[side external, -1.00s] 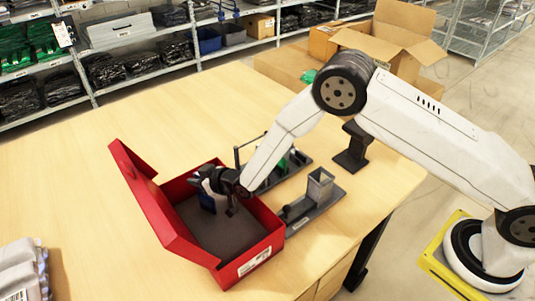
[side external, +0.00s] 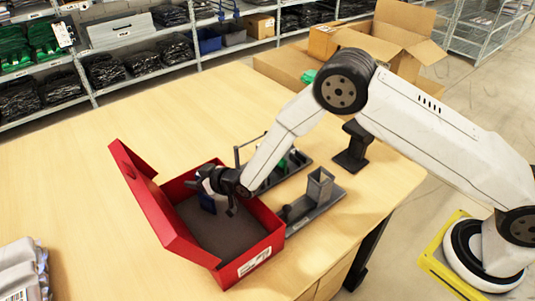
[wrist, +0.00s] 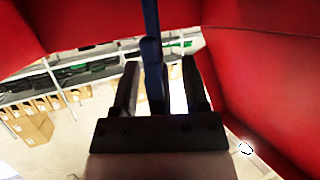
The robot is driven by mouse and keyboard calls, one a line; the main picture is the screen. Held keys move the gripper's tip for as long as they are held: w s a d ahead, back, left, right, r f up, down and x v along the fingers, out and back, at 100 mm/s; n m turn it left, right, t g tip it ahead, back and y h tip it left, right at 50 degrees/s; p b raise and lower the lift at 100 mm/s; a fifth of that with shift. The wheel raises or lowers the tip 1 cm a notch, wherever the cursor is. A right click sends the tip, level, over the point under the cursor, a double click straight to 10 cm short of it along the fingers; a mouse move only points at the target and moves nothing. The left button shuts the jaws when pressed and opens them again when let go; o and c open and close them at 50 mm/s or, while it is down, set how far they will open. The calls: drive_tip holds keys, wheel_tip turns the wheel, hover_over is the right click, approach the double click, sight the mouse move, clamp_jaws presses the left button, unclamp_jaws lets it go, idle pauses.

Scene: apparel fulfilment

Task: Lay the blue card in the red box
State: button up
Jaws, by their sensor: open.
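The red box (side external: 268,243) stands open on the table, its lid tilted up at the left and its dark floor visible. My gripper (side external: 219,204) is inside the box opening, near the back wall. The blue card (side external: 207,204) shows as a small dark blue patch beside my fingers, roughly upright. In the wrist view the blue card (wrist: 152,62) appears edge-on between the two fingers of my gripper (wrist: 158,75), with gaps at both sides. The jaws are open. My gripper hides part of the card, and I cannot tell whether its lower edge touches the floor.
A grey tray with a square holder (side external: 320,187) and a dark rack (side external: 283,168) stand right of the box. Folded garments (side external: 22,270) lie at the lower left.

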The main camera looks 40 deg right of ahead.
drive_tip(key=v, duration=1.2)
drive_tip(key=shift+a, duration=0.1)
drive_tip(key=shift+w+r, duration=0.1)
idle(0.6)
drive_tip(key=s+d+r+m+g+h, duration=0.1)
drive_tip(key=s+d+r+g+h, duration=0.15)
drive_tip(key=d, duration=0.35)
drive_tip(key=s+d+r+m+g+h, duration=0.1)
drive_tip(key=s+d+r+g, duration=0.15)
drive_tip(key=d, duration=0.35)
drive_tip(key=s+d+r+m+g+h, duration=0.2)
drive_tip(key=s+d+g, duration=0.3)
drive_tip(key=s, duration=1)
drive_tip(key=d+r, duration=0.1)
drive_tip(key=d, duration=0.2)
drive_tip(key=shift+s+d+m, duration=0.15)
drive_tip(key=shift+d+m, duration=0.05)
drive_tip(key=shift+m, duration=0.1)
